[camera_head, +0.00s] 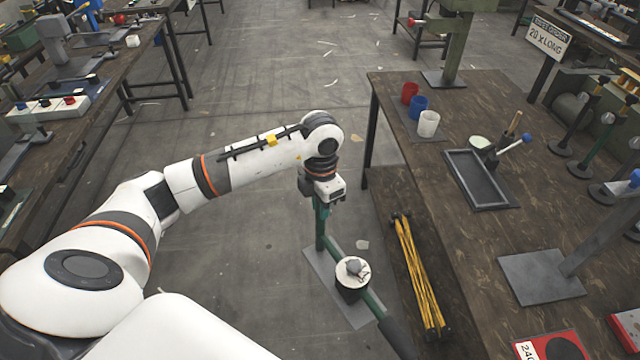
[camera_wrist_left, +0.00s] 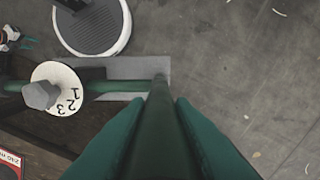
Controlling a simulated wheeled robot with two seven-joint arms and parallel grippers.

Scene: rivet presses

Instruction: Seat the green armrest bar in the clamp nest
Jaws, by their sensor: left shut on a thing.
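My left gripper (camera_head: 321,208) is shut on a green bar (camera_head: 375,305), which I take to be the armrest bar. Its upright part (camera_wrist_left: 160,125) runs between the green fingers in the left wrist view. From its lower end, a green length runs beneath a white numbered dial with a grey knob (camera_wrist_left: 41,95) to a dark grip (camera_head: 397,338). The dial tops a dark cylindrical holder (camera_head: 352,291), apparently the clamp nest. The dial hides how the bar sits there. What appears to be my right gripper (camera_wrist_left: 22,43) is small at the wrist view's left edge.
A grey plate (camera_head: 318,268) lies below the bar. To the right, a lower shelf holds yellow rods (camera_head: 418,275), beside a wooden bench (camera_head: 440,170) with coloured cups and a black tray (camera_head: 478,182). Open concrete floor lies behind my left arm.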

